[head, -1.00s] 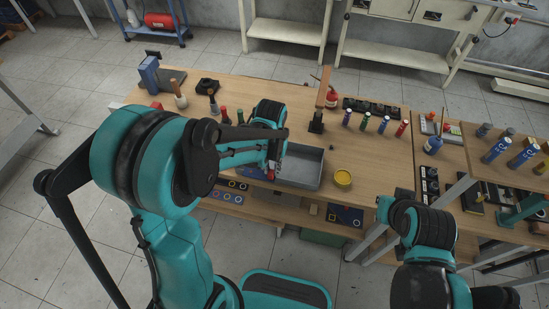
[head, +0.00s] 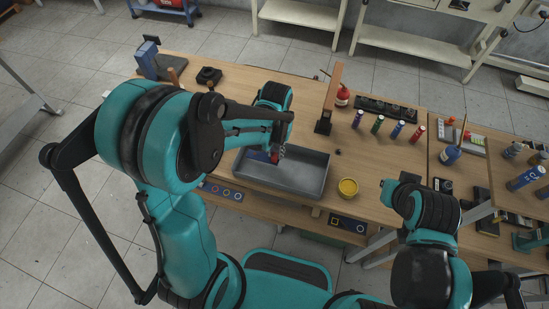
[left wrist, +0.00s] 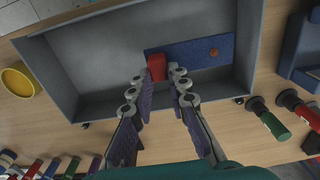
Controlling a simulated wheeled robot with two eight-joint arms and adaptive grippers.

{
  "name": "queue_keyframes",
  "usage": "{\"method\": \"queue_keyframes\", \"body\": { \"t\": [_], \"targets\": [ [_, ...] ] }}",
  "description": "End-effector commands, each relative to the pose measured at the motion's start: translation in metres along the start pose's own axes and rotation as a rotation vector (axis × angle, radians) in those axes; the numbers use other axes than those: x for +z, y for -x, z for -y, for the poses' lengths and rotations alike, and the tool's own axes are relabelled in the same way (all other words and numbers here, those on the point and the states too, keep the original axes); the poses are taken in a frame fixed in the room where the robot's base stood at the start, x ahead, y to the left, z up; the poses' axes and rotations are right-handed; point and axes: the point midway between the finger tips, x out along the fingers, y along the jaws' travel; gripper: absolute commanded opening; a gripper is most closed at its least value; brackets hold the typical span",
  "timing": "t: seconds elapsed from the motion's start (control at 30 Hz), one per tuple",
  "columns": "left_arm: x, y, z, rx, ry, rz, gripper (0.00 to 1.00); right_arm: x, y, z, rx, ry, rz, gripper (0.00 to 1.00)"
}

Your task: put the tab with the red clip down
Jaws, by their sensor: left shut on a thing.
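My left gripper (left wrist: 163,78) is shut on the red clip. The tab is inside the outline of the grey tray (left wrist: 105,58); I cannot tell whether it touches the tray floor. In the head view, my left gripper (head: 278,150) is over the left part of the tray (head: 300,178), with the red clip (head: 275,157) at its tips. My right arm shows, but its gripper does not.
A yellow round tin (head: 348,188) stands right of the tray. An upright wooden post on a black base (head: 323,126) stands behind it. Several coloured cylinders (head: 377,124) stand in a row at the back right. Bare tabletop (head: 375,165) lies right of the tin.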

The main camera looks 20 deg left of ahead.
Motion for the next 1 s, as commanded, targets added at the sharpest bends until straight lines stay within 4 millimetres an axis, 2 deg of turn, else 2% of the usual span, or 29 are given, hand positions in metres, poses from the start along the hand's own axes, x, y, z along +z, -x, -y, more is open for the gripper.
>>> {"method": "queue_keyframes", "body": {
  "t": [0.17, 0.4, 0.8, 0.83, 0.87, 0.9, 1.0],
  "targets": [
    [-0.002, -0.009, 0.007, 0.000, -0.001, 0.000, 0.00, 0.002, -0.003, 0.000, 0.000, 0.000, 0.000, 0.00],
    [-0.002, -0.043, 0.006, 0.000, -0.001, 0.000, 0.00, 0.011, -0.016, 0.000, 0.000, 0.000, 0.000, 0.00],
    [-0.002, -0.048, 0.006, 0.000, -0.001, 0.000, 0.00, 0.013, -0.019, 0.000, 0.000, 0.000, 0.000, 0.00],
    [-0.002, -0.047, 0.006, 0.000, -0.001, 0.000, 0.24, 0.013, -0.018, 0.000, 0.000, 0.000, 0.000, 0.00],
    [-0.002, -0.047, 0.006, 0.000, -0.001, 0.000, 0.32, 0.012, -0.017, 0.000, 0.000, 0.000, 0.000, 0.00],
    [-0.002, -0.046, 0.006, 0.000, -0.001, 0.000, 0.37, 0.012, -0.017, 0.000, 0.000, 0.000, 0.000, 0.00],
    [-0.002, -0.046, 0.006, 0.000, -0.001, 0.000, 0.37, 0.012, -0.017, 0.000, 0.000, 0.000, 0.000, 0.00]
  ]
}}
